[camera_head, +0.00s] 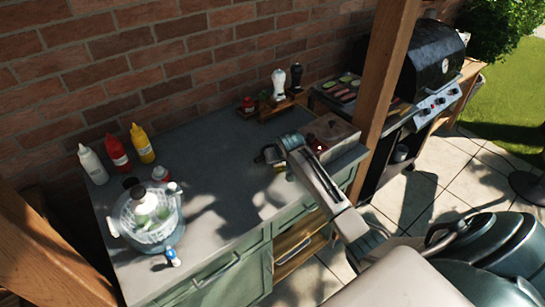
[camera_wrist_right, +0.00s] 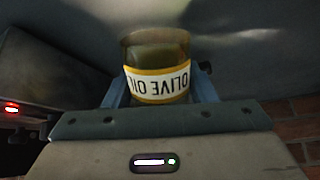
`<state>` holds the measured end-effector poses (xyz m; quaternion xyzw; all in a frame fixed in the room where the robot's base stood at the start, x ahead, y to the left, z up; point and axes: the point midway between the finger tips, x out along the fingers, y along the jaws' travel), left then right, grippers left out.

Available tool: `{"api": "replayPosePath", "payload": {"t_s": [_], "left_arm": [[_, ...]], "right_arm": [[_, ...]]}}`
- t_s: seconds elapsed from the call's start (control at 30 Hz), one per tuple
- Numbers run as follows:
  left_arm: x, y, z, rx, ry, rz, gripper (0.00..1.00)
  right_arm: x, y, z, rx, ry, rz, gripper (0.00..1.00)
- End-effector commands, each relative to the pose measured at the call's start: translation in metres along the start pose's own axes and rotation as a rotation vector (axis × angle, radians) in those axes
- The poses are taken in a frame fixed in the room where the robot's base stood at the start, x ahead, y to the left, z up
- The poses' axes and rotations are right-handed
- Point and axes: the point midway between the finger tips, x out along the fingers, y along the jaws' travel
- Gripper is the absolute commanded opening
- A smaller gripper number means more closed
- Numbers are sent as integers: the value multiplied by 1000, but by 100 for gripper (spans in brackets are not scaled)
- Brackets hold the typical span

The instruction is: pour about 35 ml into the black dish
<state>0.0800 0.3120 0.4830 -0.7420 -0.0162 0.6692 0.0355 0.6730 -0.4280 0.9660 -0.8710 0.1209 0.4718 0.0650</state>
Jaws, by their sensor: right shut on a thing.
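My right gripper (camera_head: 272,154) is over the grey worktop, right of its middle, at the end of my arm reaching in from the lower right. In the right wrist view it is shut on an olive oil container (camera_wrist_right: 158,62) of clear glass with yellow-brown contents. Its white and yellow label reads upside down in that view. In the head view the container is mostly hidden by the gripper. I cannot make out the black dish for sure; the gripper and arm cover part of the worktop. No pouring stream is visible. My left gripper is not in view.
A salad spinner (camera_head: 150,222) stands at the left of the worktop (camera_head: 225,180), near white, red and yellow sauce bottles (camera_head: 117,152). A wooden rack (camera_head: 280,106) with grinders stands at the back. A box (camera_head: 333,131) sits right of the gripper, by the wooden post (camera_head: 386,75).

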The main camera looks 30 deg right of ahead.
Motion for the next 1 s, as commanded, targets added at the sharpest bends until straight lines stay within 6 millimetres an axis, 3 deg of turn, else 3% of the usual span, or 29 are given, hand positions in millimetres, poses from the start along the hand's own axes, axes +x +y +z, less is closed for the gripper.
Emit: {"api": "replayPosePath", "payload": {"t_s": [0.2,0.53,1.0], "left_arm": [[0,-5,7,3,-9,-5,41],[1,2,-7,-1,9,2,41],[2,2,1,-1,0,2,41]], "right_arm": [[0,0,-3,0,12,1,21],[0,0,-2,0,11,0,21],[2,0,-3,0,17,0,21]]}}
